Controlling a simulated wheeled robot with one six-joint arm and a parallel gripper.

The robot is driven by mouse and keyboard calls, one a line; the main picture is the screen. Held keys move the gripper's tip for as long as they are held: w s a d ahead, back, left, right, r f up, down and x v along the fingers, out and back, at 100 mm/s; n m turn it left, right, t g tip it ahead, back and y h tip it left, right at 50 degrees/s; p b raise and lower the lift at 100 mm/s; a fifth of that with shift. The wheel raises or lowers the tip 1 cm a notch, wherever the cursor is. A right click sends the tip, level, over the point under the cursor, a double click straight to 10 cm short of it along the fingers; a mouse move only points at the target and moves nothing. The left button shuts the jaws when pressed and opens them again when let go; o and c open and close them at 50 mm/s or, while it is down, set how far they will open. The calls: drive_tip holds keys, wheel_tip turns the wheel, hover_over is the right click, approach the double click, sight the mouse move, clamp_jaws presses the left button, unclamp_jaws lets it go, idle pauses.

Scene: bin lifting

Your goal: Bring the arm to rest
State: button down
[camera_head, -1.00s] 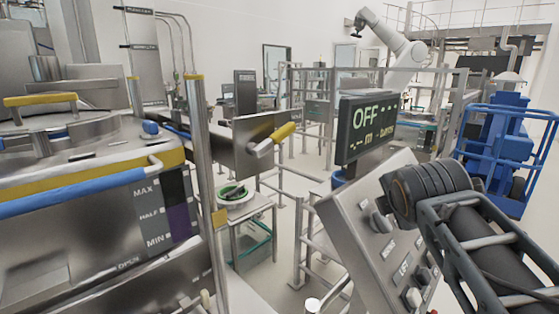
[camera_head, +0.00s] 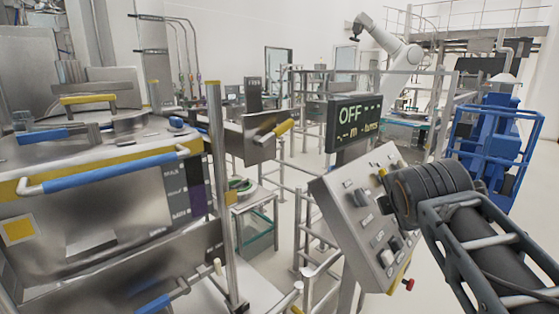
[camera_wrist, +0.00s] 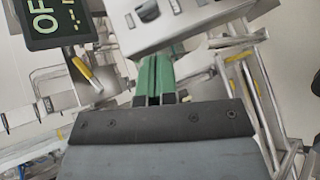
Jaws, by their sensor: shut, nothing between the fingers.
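My gripper (camera_wrist: 154,78) shows in the wrist view as two green fingers side by side, shut with nothing between them. It points toward the lower edge of a grey control panel (camera_wrist: 185,22), which fills the top of that view; I cannot tell the distance. In the head view my arm enters from the lower right, in front of the control panel (camera_head: 350,208), and the gripper itself is not seen there. The panel carries several knobs and buttons and a red knob at its lower right corner.
A dark display (camera_head: 354,122) reading OFF stands above the panel. A large steel bin (camera_head: 110,215) with blue handles is at the left, beside a steel post (camera_head: 222,180). A blue lift (camera_head: 498,140) stands at the right.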

drive_tip(key=s+a+f+m+g+y+p, duration=0.1)
drive_tip(key=s+a+f+m+g, duration=0.1)
drive_tip(key=f+m, duration=0.4)
drive_tip(key=s+a+f+m+g+y+p, duration=0.1)
drive_tip(key=s+a+f+m+g, duration=0.1)
drive_tip(key=s+f+m, duration=0.2)
drive_tip(key=s+a+f+m+g+y+p, duration=0.1)
drive_tip(key=s+a+f+m+g, duration=0.1)
drive_tip(key=f+m, duration=0.7)
wheel_tip(320, 180, down, 2)
drive_tip(key=shift+s+a+f+g+y, duration=0.15)
drive_tip(key=shift+s+a+g+y, duration=0.35)
drive_tip(key=shift+s, duration=0.5)
